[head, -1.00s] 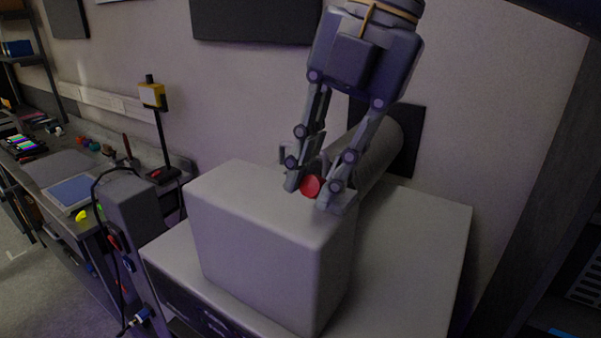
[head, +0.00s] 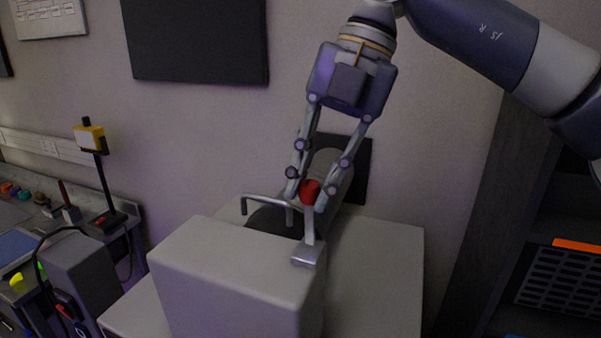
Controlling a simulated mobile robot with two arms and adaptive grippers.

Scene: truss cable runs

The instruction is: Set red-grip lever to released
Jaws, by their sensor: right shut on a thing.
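The red grip (head: 310,191) of the lever sits between the fingertips of my right gripper (head: 311,196), which is shut on it. The lever's metal shaft (head: 309,229) runs down from the grip to a small light-grey base block (head: 307,254) at the right edge of a large grey box. The lever stands about upright in the head view. My right arm comes in from the upper right. My left gripper is not in view.
The large grey box (head: 235,275) stands in front of the lever, on a wider grey cabinet top (head: 385,275). A bent metal handle (head: 262,200) and a round duct (head: 325,165) lie behind it. A cluttered bench is at left, a dark shelf unit at right.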

